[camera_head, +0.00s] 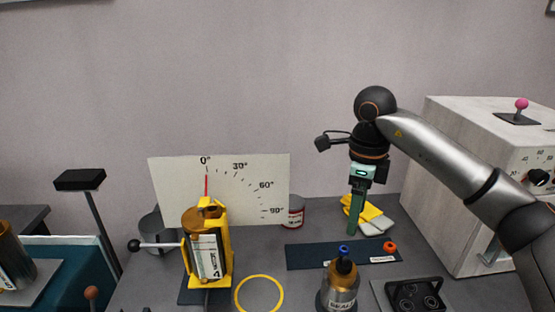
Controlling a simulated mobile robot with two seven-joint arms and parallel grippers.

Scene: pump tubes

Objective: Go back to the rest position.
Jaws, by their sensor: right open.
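My right arm comes in from the right edge. Its gripper (353,228) points straight down over the back of the table, behind the dark blue mat (310,257). The fingers are seen nearly edge-on; the gripper is open and nothing shows between the fingers. A yellow-and-white cloth or pair of gloves (375,222) lies behind the gripper; I cannot tell whether they touch. My left gripper is not in view.
A yellow holder (226,250) with a labelled brown bottle stands before a white angle board (170,185). A dark bottle with a blue tip (340,288), a yellow ring (259,293) and a black tray (415,295) are in front. A large grey box (450,170) stands right.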

